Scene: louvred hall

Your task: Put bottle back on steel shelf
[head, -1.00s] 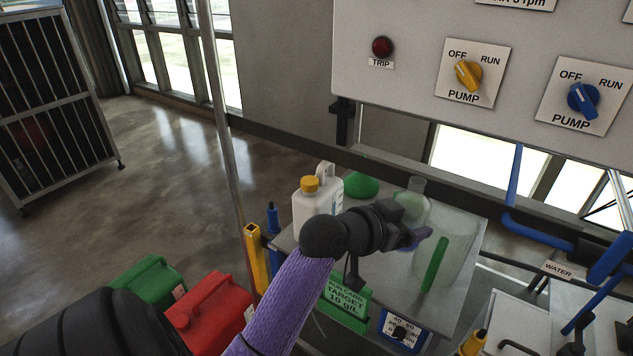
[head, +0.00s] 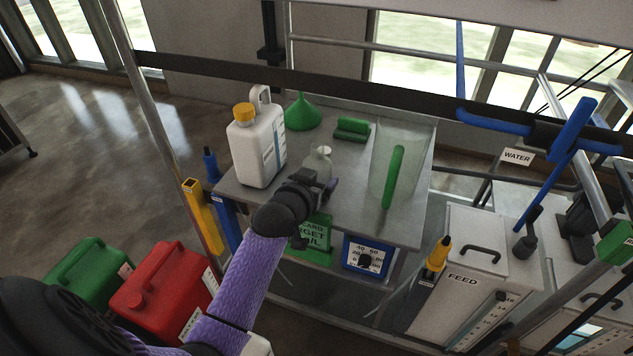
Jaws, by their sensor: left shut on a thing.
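A small clear bottle (head: 319,160) with a pale cap stands roughly upright in the head view, over the grey steel shelf (head: 352,216). My left gripper (head: 326,186) comes in from the left and is shut on the bottle. The gripper and wrist hide the bottle's lower part, so I cannot tell whether its base touches the shelf. My right gripper is not in view.
On the shelf, a white jug (head: 262,152) stands left of the bottle, a green funnel (head: 302,114) and green blocks (head: 352,129) behind, and a clear beaker (head: 412,165) with a green stick to its right. Red (head: 160,290) and green (head: 85,272) cans stand lower left.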

